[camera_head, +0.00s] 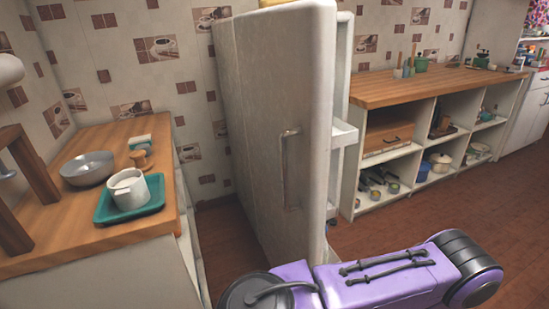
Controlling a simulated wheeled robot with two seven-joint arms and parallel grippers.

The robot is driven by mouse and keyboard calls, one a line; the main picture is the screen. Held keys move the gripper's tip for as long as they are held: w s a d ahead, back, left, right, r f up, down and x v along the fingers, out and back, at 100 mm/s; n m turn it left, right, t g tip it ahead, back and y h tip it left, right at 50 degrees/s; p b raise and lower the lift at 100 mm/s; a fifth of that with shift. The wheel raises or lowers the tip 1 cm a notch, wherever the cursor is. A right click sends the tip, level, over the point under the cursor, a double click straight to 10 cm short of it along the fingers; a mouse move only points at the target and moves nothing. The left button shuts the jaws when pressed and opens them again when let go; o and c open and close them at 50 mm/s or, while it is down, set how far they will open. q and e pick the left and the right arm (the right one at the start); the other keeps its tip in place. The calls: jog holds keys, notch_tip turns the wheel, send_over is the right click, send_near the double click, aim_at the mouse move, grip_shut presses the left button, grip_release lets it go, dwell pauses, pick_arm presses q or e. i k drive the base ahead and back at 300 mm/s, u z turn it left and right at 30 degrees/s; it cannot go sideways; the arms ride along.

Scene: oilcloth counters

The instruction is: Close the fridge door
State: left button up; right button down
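The white fridge door (267,110) stands open in the middle of the head view. Its outer face, with a grey vertical bar handle (284,170), is turned to the left and towards me. A white door shelf (343,133) sticks out on the right of its near edge, on the inner side. The inside of the fridge is mostly hidden behind the door. Part of my purple arm crosses the bottom of the view, in front of the door's lower edge. Neither gripper shows.
A wooden counter (82,225) on the left holds a grey bowl (87,168) and a teal tray (153,209) with a white mug (129,189). An open-shelved counter (385,92) stands at the right. Brown floor (400,226) is clear between it and my arm.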

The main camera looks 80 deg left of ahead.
aim_at(286, 53)
jog(key=z, duration=0.1)
jog(key=k, duration=0.45)
jog(key=u, duration=2.8)
